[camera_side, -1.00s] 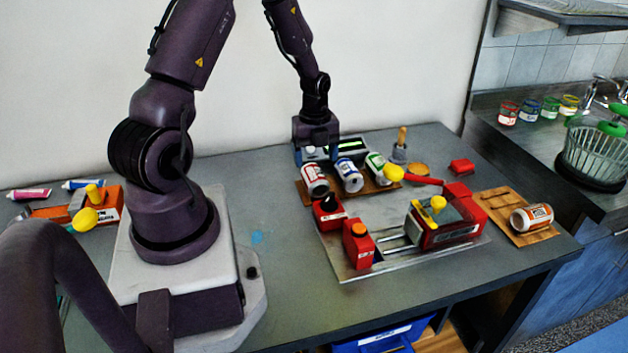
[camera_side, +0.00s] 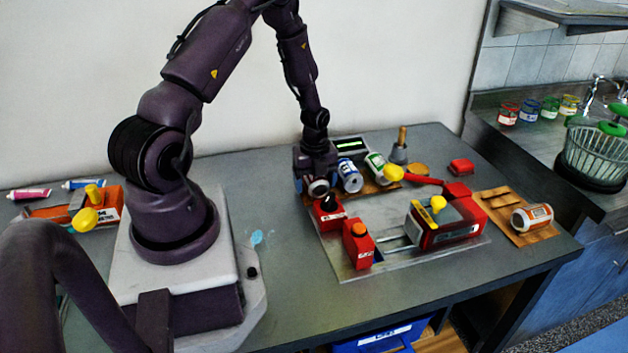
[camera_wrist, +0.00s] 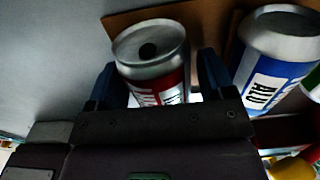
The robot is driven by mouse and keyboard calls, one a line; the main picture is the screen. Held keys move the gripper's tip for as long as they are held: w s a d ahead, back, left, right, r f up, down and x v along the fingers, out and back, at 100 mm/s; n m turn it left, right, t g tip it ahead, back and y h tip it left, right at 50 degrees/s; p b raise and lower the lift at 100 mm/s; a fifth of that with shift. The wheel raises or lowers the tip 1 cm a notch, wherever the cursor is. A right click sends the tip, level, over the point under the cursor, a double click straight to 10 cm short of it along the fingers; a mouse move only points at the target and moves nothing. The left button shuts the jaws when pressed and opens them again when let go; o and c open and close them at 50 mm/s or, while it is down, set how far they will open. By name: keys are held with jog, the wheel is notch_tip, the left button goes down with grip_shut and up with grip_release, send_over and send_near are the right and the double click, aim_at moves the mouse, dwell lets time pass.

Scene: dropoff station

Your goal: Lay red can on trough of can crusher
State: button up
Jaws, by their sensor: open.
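The red can (camera_wrist: 153,62) lies between the two fingers of my gripper (camera_wrist: 158,82) in the wrist view, its silver end with a dark hole facing the camera. My gripper is open around the can, one finger on each side. In the side view my gripper (camera_side: 317,178) is low over the wooden rack and hides most of the can; only the can's round end (camera_side: 318,188) shows below it. The can crusher (camera_side: 437,228), red with a yellow knob, stands on a grey plate; its rails and trough lie between it and a red block with an orange button (camera_side: 357,243).
A blue-labelled can (camera_side: 349,174) lies close right of the red can, also in the wrist view (camera_wrist: 278,52). A green-labelled can (camera_side: 376,166) lies beyond it. An orange can (camera_side: 532,217) rests on a wooden rack (camera_side: 497,199) at right. A small red box (camera_side: 328,213) sits in front of my gripper.

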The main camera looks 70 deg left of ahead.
jog(key=c, duration=0.6)
jog(key=shift+r, duration=2.5)
